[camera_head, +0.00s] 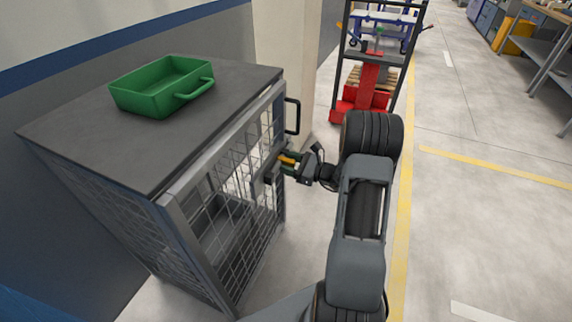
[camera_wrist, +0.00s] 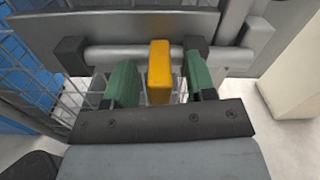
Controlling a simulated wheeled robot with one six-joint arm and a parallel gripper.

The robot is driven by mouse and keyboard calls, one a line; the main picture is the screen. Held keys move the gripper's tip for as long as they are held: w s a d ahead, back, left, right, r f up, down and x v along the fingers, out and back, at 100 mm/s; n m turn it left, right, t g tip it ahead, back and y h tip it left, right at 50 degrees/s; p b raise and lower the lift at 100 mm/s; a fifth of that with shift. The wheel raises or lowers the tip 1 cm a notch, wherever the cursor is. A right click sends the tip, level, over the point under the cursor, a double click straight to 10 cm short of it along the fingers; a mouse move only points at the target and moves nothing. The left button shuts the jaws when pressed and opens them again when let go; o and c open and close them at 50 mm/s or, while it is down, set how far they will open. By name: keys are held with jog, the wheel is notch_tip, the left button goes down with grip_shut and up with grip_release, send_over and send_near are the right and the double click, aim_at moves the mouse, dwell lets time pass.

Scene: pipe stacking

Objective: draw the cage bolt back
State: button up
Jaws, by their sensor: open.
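The cage (camera_head: 226,215) is a grey mesh cabinet with a dark top, and its mesh door is shut in the head view. The bolt's grey rod (camera_wrist: 118,55) lies across a plate on the door in the wrist view, held by dark brackets (camera_wrist: 196,46). A yellow bolt knob (camera_wrist: 160,72) sticks out from the rod toward me; it also shows in the head view (camera_head: 288,160). My gripper (camera_wrist: 160,86) is open, with one green finger on each side of the knob.
A green tray (camera_head: 163,85) stands on the cage top. A black door handle (camera_head: 293,116) is above and beyond my gripper. A red pallet lifter (camera_head: 368,88) stands further back. The floor (camera_head: 480,230) to the right is clear.

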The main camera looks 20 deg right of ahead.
jog(key=shift+w+a, duration=0.45)
grip_shut()
dwell(0.3)
